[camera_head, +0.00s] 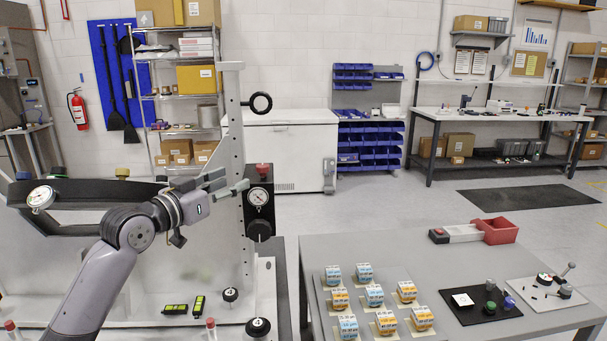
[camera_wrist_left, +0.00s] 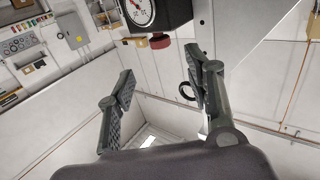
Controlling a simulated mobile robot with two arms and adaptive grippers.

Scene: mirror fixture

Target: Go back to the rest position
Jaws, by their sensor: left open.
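My left gripper (camera_head: 232,183) is at the end of the grey arm from the left, in front of the mirror fixture's upright post (camera_head: 238,130). Its fingers are open, and I see nothing between them; the left wrist view also shows them spread apart (camera_wrist_left: 160,88). A black gauge box (camera_head: 259,222) with a white dial (camera_head: 258,197) and a red knob (camera_head: 263,170) is just right of the fingertips. The dial (camera_wrist_left: 138,12) and red knob (camera_wrist_left: 160,41) also show beyond the fingers in the left wrist view. My right gripper is not in view.
A black ring (camera_head: 261,102) sticks out from the post. Open floor lies behind the table.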

